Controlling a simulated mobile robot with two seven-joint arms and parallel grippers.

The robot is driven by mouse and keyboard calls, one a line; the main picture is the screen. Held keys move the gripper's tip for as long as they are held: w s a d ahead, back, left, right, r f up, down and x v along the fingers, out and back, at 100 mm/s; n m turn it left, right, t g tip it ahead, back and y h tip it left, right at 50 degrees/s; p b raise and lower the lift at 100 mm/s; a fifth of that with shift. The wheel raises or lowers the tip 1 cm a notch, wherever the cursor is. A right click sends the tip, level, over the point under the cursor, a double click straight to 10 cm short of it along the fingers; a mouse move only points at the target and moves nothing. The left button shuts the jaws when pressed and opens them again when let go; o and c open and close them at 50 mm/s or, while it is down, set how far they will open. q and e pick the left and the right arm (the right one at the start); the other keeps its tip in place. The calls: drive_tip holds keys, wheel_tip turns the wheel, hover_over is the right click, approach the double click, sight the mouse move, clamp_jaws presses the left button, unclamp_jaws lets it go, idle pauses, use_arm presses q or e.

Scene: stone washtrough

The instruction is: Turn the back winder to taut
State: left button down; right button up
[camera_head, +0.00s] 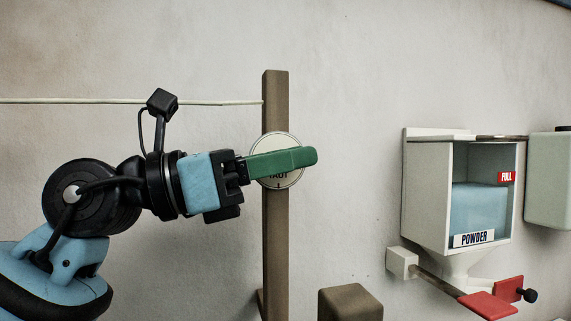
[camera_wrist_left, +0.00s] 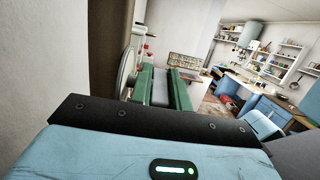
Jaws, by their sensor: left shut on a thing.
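The winder's round pale dial (camera_head: 290,180) is mounted on a brown wooden post (camera_head: 276,230). Its lettering is partly covered and seems to read TAUT, with a small dark mark below. My left gripper (camera_head: 308,157) lies across the dial, its green finger pointing right and slightly up. In the left wrist view its two green fingers (camera_wrist_left: 163,82) are closed on a grey bar, the winder handle (camera_wrist_left: 160,92), beside the dial's edge (camera_wrist_left: 127,72). The handle is hidden behind the finger in the head view. A pale line (camera_head: 80,101) runs nearly straight from the left to the post.
A white powder dispenser (camera_head: 411,200) with a red lever plate (camera_head: 488,306) hangs on the wall at the right. A pale green container (camera_head: 548,185) is beside it. A shorter brown post top (camera_head: 349,303) stands at bottom centre. The wall between the post and dispenser is clear.

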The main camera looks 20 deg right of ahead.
use_arm(q)
drive_tip(key=shift+f+h+b, duration=0.2)
drive_tip(key=shift+h+b, duration=0.25)
drive_tip(key=shift+h, duration=0.75)
drive_tip(key=shift+r+h+b, duration=0.1)
drive_tip(key=shift+h+b, duration=0.6)
drive_tip(key=shift+h, duration=0.4)
drive_tip(key=c, duration=1.7)
unclamp_jaws()
drive_tip(key=shift+o, duration=0.5)
drive_tip(key=shift+a, duration=0.1)
